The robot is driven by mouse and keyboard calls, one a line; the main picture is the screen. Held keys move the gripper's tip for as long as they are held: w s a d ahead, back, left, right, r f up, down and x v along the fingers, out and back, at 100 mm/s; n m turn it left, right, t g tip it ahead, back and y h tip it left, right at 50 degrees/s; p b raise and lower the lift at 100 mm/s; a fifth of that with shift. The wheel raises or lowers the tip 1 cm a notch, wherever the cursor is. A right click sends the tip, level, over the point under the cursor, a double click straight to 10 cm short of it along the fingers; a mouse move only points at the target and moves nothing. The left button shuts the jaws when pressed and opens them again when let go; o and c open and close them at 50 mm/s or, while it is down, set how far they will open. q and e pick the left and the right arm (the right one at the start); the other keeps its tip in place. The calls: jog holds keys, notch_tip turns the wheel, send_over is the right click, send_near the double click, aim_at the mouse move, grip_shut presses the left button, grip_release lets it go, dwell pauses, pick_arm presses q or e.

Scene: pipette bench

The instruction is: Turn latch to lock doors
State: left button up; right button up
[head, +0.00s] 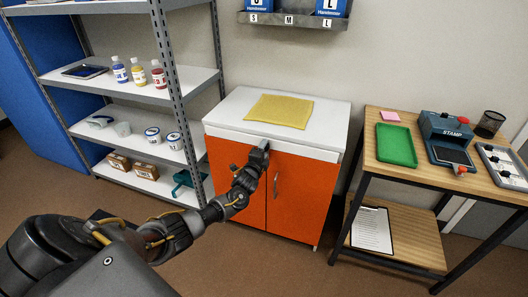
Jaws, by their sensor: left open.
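The orange cabinet doors (299,205) stand closed under a white top (232,113). A metal handle (276,184) shows on the right door near the middle seam. My left gripper (264,148) is in front of the cabinet's upper middle, at the top edge of the doors. It is open, and its fingers are small in the picture. The gripper and wrist hide the area around the top of the seam, so I cannot make out the latch or tell whether the gripper touches it. My right gripper is not in view.
A yellow cloth (280,111) lies on the cabinet top. A grey shelf unit (190,78) with bottles and tubs stands close on the left. A wooden table (383,172) with a green tray (396,145) and stamp machine stands on the right. Floor is clear before the cabinet.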

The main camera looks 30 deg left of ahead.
pick_arm(q)
jog(key=p+v, duration=0.1)
jog(key=v, duration=0.9)
jog(key=shift+s, duration=0.35)
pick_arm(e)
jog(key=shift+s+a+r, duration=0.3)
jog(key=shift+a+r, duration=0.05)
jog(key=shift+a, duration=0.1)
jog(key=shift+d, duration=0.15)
